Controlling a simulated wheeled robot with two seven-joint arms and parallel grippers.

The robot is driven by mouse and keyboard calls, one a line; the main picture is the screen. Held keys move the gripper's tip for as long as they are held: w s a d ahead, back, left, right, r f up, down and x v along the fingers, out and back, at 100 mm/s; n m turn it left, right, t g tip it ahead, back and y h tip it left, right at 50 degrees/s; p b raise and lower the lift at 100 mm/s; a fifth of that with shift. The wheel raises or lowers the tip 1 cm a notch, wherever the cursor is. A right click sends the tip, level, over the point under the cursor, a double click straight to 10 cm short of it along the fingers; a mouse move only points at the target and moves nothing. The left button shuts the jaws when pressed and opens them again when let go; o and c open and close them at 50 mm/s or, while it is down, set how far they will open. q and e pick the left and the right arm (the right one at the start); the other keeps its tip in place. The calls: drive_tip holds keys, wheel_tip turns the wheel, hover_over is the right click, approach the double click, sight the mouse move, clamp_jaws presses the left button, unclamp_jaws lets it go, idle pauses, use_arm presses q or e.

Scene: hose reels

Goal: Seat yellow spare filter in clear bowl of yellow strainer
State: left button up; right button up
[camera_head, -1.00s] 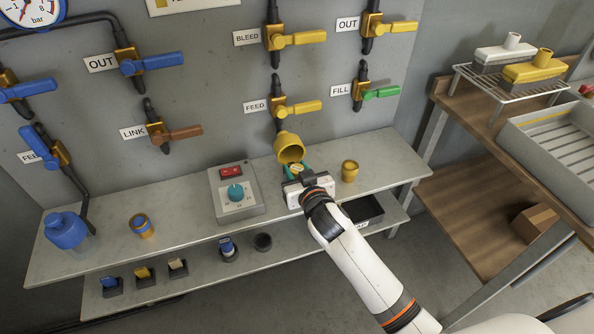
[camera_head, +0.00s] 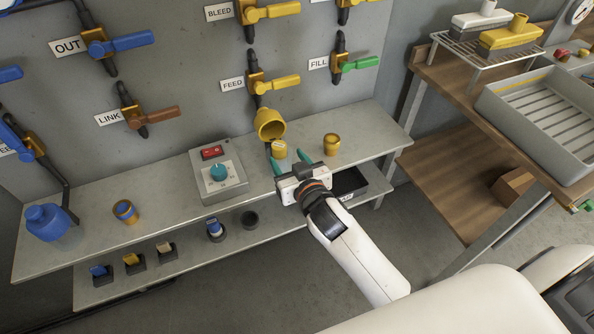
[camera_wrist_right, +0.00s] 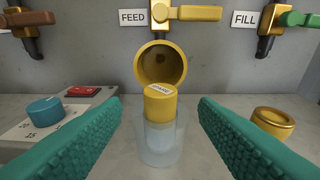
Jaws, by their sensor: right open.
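The yellow spare filter (camera_wrist_right: 160,104), with a white label on top, stands upright in the clear bowl (camera_wrist_right: 162,148) on the upper shelf. Its yellow top sticks up above the bowl's rim. In the head view the filter (camera_head: 279,150) shows, but the bowl is hard to make out. The yellow strainer head (camera_wrist_right: 162,63) hangs open, tilted toward me, above and behind the bowl; it also shows in the head view (camera_head: 269,123). My right gripper (camera_head: 290,160) is open and empty. Its teal fingers are on either side of the bowl, apart from it. My left gripper is out of view.
A yellow-gold ring-topped part (camera_head: 331,145) stands right of the bowl. A control box (camera_head: 218,175) with a teal knob stands to the left. Valve handles project from the wall above. Small holders with parts (camera_head: 132,262) sit on the lower shelf.

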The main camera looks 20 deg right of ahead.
drive_tip(key=s+r, duration=0.1)
drive_tip(key=s, duration=0.4)
drive_tip(key=s+d+f+n+g, duration=0.1)
drive_tip(key=s+f+g, duration=0.25)
drive_tip(key=f, duration=0.85)
drive_tip(key=s+d+f+g, duration=0.15)
drive_tip(key=s+f, duration=0.25)
drive_tip(key=f, duration=0.8)
drive_tip(key=s+f+n+g, duration=0.1)
drive_tip(key=s+f+g, duration=0.25)
drive_tip(key=f, duration=0.85)
drive_tip(key=s+d+f+g, duration=0.1)
drive_tip(key=s+f+g, duration=0.1)
drive_tip(key=s+f, duration=0.3)
drive_tip(key=s+d+f+g, duration=0.1)
drive_tip(key=s+f, duration=0.4)
drive_tip(key=s, duration=0.9)
drive_tip(key=s+d+f+g, duration=0.1)
drive_tip(key=s+f+g, duration=0.2)
drive_tip(key=s+f, duration=0.3)
drive_tip(key=s, duration=0.3)
drive_tip(key=shift+s+d+h, duration=0.3)
drive_tip(key=shift+d, duration=0.05)
wheel_tip(320, 180, up, 4)
drive_tip(key=p, duration=0.4)
drive_tip(key=shift+r, duration=0.1)
